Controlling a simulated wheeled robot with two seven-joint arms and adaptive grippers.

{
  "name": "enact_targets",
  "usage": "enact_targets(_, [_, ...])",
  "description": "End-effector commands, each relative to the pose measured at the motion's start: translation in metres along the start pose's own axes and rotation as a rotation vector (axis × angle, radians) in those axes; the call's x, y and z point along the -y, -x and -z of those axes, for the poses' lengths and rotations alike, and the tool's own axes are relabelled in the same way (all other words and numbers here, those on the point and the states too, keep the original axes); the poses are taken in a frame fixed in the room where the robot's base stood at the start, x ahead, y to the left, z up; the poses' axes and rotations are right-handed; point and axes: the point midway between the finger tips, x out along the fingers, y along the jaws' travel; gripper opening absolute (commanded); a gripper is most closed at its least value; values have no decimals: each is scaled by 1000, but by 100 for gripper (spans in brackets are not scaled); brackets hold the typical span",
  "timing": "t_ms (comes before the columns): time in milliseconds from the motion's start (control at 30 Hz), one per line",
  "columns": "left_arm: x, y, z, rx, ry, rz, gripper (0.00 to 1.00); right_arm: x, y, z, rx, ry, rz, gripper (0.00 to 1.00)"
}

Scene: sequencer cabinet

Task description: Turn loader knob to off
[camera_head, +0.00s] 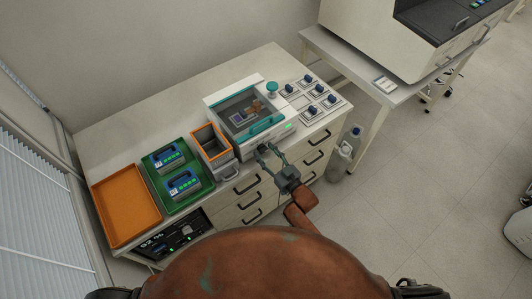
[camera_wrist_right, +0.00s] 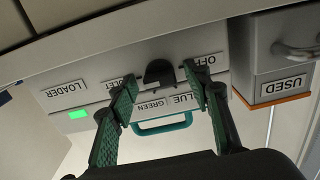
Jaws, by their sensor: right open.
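The loader (camera_head: 222,108) is a white box with a clear lid and a teal handle on the cabinet top. In the right wrist view, which is upside down, its front panel carries a LOADER label (camera_wrist_right: 68,88) and a dark knob (camera_wrist_right: 159,72). Labels around the knob include GREEN, BLUE and OFF, partly covered by my fingers. Which label the knob points at is unclear. My right gripper (camera_wrist_right: 160,80) is open, its fingers either side of the knob; contact cannot be told. In the head view the right gripper (camera_head: 268,151) is at the loader's front. My left gripper is out of view.
An orange-rimmed bin (camera_head: 211,143) stands left of the loader and shows a USED label (camera_wrist_right: 283,86) in the wrist view. Green tray (camera_head: 159,191) and orange tray (camera_head: 126,205) lie further left. Several blue knobs (camera_head: 309,110) are on the right. Drawer handles protrude below.

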Motion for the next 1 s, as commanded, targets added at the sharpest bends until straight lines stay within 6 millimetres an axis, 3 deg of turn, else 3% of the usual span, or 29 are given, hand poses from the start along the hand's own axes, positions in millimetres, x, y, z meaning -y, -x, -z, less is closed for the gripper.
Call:
enact_targets(633, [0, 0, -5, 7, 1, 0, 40, 0, 0, 0, 0, 0, 0, 3])
enact_targets(1000, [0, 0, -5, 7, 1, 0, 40, 0, 0, 0, 0, 67, 0, 3])
